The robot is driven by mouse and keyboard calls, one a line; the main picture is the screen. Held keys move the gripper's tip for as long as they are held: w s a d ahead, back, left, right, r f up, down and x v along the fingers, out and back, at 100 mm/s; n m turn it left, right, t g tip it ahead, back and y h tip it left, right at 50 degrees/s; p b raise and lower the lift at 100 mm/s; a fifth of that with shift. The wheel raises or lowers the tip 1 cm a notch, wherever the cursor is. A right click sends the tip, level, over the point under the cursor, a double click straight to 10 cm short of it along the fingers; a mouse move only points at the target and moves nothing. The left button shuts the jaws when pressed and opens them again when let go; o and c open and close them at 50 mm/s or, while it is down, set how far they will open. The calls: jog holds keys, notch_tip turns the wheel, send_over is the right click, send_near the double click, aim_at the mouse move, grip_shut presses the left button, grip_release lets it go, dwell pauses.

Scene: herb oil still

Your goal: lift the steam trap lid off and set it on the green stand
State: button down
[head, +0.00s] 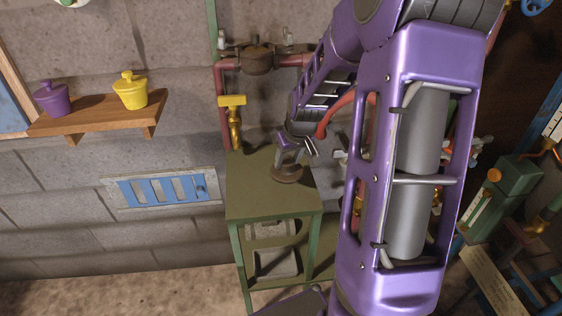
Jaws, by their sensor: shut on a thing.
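The green stand (259,196) is a small cabinet with a flat top against the stone wall. My gripper (289,160) is over the right part of its top, pointing down. It is shut on the steam trap lid (287,176), a small brown round disc. The lid is at the stand's top, near its right edge; I cannot tell whether it touches the surface or hangs just above it. The brown steam trap body (257,61) sits in the red pipe on the wall behind. Part of the gripper is hidden by my arm.
A wooden shelf (98,116) with a purple pot (52,99) and a yellow pot (131,90) is at left. The stand's left and front top is clear. My arm hides much of the right.

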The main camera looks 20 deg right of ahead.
aim_at(289, 173)
jog(key=shift+f+b, duration=2.65)
jog(key=shift+f, duration=0.6)
jog(key=shift+f+b, duration=0.3)
jog(key=shift+f, duration=0.25)
jog(key=shift+c, duration=1)
grip_release()
